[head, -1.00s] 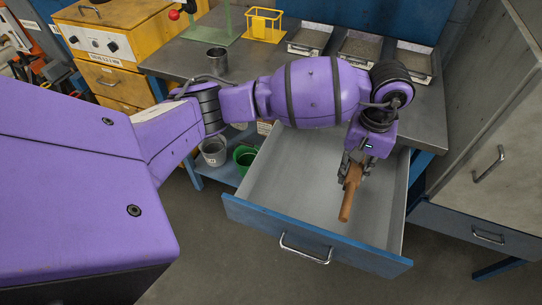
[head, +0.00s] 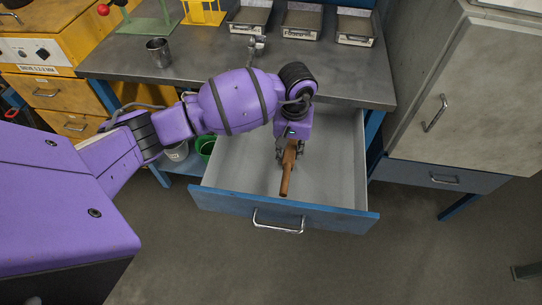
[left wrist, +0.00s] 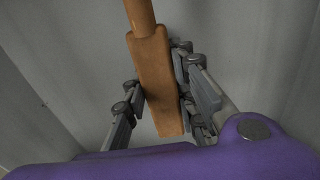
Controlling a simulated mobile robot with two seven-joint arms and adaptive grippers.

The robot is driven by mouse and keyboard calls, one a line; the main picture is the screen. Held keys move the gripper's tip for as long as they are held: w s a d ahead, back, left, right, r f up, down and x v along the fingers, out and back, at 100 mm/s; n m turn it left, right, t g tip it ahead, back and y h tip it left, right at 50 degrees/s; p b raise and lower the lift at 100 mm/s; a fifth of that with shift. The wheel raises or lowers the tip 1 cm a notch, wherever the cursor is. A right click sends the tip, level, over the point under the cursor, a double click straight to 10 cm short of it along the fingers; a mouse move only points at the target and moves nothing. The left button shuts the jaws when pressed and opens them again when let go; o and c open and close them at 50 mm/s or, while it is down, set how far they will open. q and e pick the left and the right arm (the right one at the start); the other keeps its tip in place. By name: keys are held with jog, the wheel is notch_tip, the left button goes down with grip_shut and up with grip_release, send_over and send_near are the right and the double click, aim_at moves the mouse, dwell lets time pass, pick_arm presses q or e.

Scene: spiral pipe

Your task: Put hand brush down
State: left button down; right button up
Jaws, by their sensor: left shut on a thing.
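The hand brush (head: 287,180) shows as a brown wooden piece with a narrower round handle. My left gripper (head: 289,153) is shut on it. In the head view the brush hangs from the gripper over the open drawer, its handle end pointing at the front panel. In the left wrist view the wide part of the brush (left wrist: 155,75) lies between the two grey fingers, with the round handle running out at the top. Bristles do not show. I cannot tell whether the brush touches the drawer floor. My right gripper is not in view.
The pulled-out drawer (head: 235,165) has a grey inside and a blue front; its floor looks otherwise empty. The grey workbench (head: 350,85) above holds a metal cup (head: 158,53) and several trays (head: 302,22). A grey cabinet (head: 455,90) stands at the right.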

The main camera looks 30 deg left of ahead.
pick_arm(q)
jog(key=c, duration=1.9)
grip_release()
jog(key=shift+f, duration=0.15)
jog(key=o, duration=0.5)
jog(key=shift+w, duration=0.1)
jog(key=shift+c, duration=0.2)
notch_tip(320, 180, up, 12)
jog(key=shift+r, duration=0.25)
